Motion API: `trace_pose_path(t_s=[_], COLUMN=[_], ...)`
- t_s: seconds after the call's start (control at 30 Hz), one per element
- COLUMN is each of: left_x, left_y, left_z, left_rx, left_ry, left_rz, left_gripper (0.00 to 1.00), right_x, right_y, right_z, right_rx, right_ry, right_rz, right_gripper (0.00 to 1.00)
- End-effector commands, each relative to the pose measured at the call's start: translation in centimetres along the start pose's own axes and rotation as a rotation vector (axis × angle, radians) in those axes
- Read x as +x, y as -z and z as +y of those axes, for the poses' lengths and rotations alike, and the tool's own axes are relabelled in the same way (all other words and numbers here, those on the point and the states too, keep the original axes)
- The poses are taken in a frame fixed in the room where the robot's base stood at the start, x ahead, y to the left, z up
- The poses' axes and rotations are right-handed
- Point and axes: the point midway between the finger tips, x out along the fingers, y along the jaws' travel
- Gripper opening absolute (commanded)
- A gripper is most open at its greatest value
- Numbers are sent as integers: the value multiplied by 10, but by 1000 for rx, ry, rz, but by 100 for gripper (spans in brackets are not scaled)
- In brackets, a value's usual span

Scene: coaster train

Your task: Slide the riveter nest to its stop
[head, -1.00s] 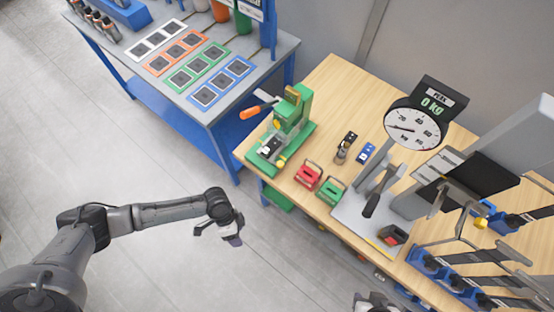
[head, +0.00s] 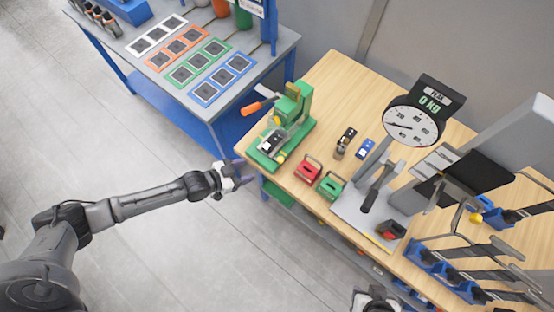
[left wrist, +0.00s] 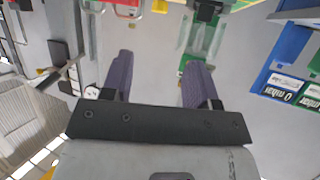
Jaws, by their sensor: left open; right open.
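The green riveter (head: 293,108) with an orange lever handle (head: 251,109) stands at the front left corner of the wooden bench. Its nest (head: 270,143), a dark and pale piece, is at the front of its green base, with a clear part around it. My left gripper (head: 244,177) is open and empty, just off the bench's front edge, short of the riveter and apart from it. Its two purple fingers (left wrist: 158,72) show in the left wrist view, with green parts beyond them. My right gripper (head: 376,298) is partly cut off at the bottom edge, open.
Red (head: 308,169) and green (head: 331,185) handled blocks stand right of the riveter. A blue-framed table (head: 188,85) with coloured plates stands behind left. The floor before the bench is clear.

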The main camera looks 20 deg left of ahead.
Motion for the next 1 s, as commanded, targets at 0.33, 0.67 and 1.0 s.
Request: trace_pose_path(t_s=[0.33,0.67,1.0], left_x=[54,109,133], left_y=[1,0,-1], left_z=[0,0,1], left_rx=[-9,-8,-10], left_ry=[-1,-1,-1], left_rz=[-1,-3,-5], left_gripper=[54,54,54], right_x=[0,4,7], right_y=[0,-2,-3], right_z=[0,2,2], right_rx=[1,-6,-9], right_ry=[0,-5,-7], right_rz=[0,-1,-1], right_gripper=[43,43,43])
